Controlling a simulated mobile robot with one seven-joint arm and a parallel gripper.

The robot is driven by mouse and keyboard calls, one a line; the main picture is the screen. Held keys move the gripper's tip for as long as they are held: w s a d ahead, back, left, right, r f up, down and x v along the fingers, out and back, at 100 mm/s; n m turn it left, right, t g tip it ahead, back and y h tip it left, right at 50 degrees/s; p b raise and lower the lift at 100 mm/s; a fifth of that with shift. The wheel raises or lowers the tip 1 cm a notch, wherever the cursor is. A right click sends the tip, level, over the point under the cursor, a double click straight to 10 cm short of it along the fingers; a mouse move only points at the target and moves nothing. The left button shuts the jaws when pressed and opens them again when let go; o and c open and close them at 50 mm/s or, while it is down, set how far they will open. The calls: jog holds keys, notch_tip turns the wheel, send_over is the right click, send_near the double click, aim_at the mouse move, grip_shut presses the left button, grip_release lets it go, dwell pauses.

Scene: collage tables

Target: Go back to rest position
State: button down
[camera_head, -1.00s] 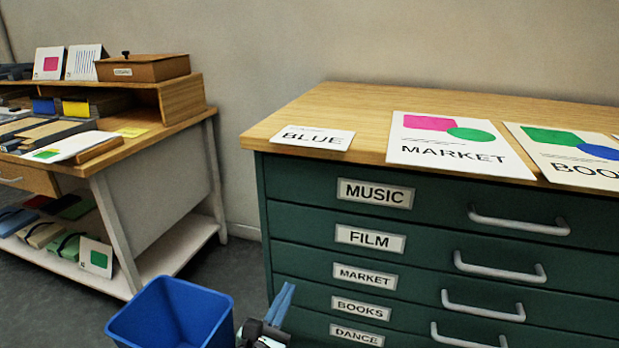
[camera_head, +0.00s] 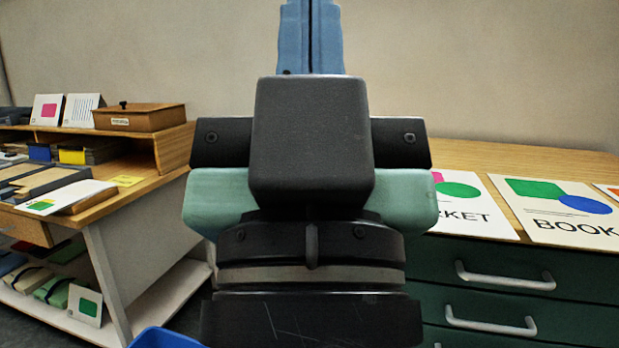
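My gripper (camera_head: 311,35) stands upright in the middle of the head view, close to the camera. Its blue fingers point up and run out at the top edge. They lie side by side with only a thin dark line between them, and nothing shows held. The black and pale green body below them hides much of the scene behind.
A green drawer cabinet (camera_head: 510,264) with a wooden top stands at right, with a BOOK poster (camera_head: 560,230) and a partly hidden poster (camera_head: 466,212) on it. A wooden desk (camera_head: 150,192) is at left. A blue bin (camera_head: 165,338) shows at the bottom edge.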

notch_tip(320, 180, up, 34)
jog(key=p, duration=3.2)
jog(key=shift+r, duration=0.25)
jog(key=c, duration=1.5)
grip_release()
jog(key=shift+c, duration=0.2)
